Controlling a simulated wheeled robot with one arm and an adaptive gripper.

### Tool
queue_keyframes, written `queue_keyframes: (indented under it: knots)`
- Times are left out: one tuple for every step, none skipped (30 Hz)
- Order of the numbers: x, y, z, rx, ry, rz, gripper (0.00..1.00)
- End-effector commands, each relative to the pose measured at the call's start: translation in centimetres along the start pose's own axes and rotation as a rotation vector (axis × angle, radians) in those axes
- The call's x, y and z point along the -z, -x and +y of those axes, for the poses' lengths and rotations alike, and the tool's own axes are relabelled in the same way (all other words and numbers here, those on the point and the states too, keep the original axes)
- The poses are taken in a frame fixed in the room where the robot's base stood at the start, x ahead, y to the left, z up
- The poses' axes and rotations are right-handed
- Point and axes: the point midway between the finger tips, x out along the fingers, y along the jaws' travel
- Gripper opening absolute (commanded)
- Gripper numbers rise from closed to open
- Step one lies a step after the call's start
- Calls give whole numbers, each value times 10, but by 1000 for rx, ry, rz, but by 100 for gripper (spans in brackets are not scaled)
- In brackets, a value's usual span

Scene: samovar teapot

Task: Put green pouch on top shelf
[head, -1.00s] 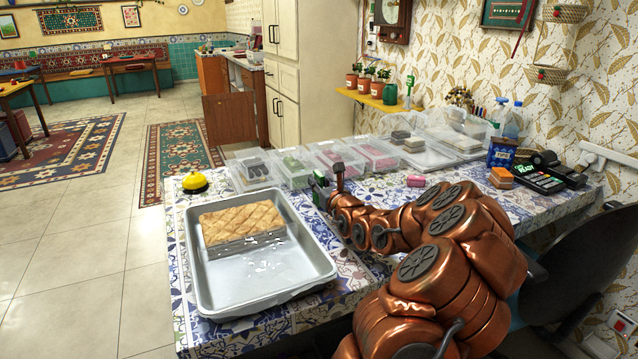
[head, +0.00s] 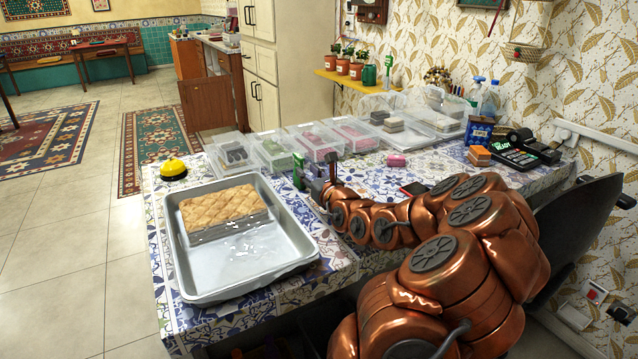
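A small upright green item (head: 298,170), perhaps the green pouch, shows at the tip of my copper arm, over the tiled table. My gripper (head: 322,172) is small and dark here, just right of the green item. Whether the fingers are shut on it or only beside it, I cannot tell. A yellow wall shelf (head: 345,80) at the back carries several potted plants and a green container (head: 369,75). No other shelf that is clearly a top shelf shows.
A metal tray (head: 205,288) with pastry (head: 222,208) fills the table's left side. A yellow bell (head: 173,168), clear containers (head: 272,155), a pink item (head: 397,159) and a card terminal (head: 515,155) stand on the table. A dark chair (head: 580,230) is at right.

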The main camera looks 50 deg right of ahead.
Motion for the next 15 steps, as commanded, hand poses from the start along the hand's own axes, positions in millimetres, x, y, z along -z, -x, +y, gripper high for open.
queue_keyframes:
  knots:
    - [0,6,-1,1,-2,1,33]
    - [1,10,-1,2,-1,1,33]
    - [1,14,-2,2,-1,1,33]
    - [0,18,-2,4,0,1,33]
    - [0,21,-2,4,0,0,33]
    - [0,25,-2,3,0,0,33]
    - [0,28,-2,3,0,0,33]
    - [0,31,-1,2,-1,0,33]
    - [0,35,-1,2,-1,0,33]
    - [0,38,-1,1,-2,1,33]
    - [0,41,-1,1,-2,1,33]
    - [0,44,-1,2,-1,0,33]
    - [0,46,-1,2,0,0,33]
    - [0,48,-1,1,0,0,33]
    - [0,51,-1,2,1,-1,33]
